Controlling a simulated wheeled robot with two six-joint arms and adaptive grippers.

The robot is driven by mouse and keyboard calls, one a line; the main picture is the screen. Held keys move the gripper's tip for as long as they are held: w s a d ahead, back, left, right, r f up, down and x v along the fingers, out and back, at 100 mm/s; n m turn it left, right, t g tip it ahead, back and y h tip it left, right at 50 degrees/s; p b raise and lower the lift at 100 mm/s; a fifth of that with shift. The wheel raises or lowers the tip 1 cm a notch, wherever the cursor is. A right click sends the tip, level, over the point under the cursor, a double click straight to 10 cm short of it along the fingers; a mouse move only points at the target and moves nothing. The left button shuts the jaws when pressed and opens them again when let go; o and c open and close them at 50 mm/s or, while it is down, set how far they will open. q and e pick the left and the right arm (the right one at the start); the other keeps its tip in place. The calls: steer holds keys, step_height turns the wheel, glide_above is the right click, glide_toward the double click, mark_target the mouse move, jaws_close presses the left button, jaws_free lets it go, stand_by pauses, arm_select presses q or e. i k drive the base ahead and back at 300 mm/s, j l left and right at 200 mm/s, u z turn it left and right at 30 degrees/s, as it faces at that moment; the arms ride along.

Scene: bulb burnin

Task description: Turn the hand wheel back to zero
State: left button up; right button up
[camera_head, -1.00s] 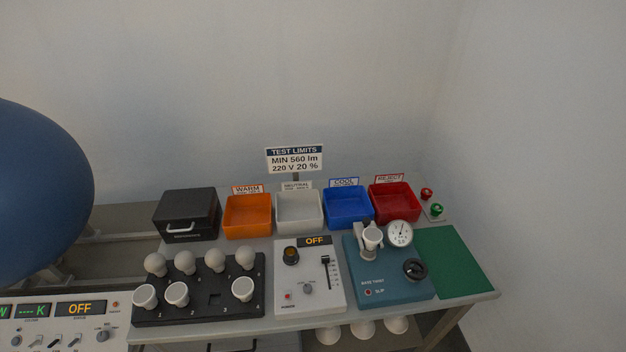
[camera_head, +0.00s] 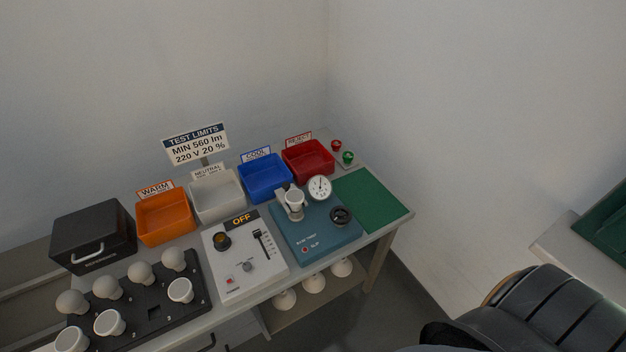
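The hand wheel (camera_head: 341,216) is a small black round wheel at the right front of the blue base-twist tester (camera_head: 316,243). Its exact angle is too small to read. A white dial gauge (camera_head: 319,188) stands at the tester's back right; its needle is too small to read surely. A white-topped bulb or cup (camera_head: 294,203) sits in the grey holder at the tester's back left. A red lamp or button labelled SLIP is on the tester's front. Neither of my grippers shows in the view.
Left of the tester stands a white box with an OFF display (camera_head: 241,219). A black bulb rack (camera_head: 153,313) is at the left front. Orange (camera_head: 165,232), grey, blue and red bins line the back. A green mat (camera_head: 371,199) lies clear at the right. A black chair (camera_head: 556,310) is at lower right.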

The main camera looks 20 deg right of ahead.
mark_target(338, 218)
steer(key=z, duration=1.05)
steer(key=l+u, duration=0.6)
steer(key=j, duration=0.1)
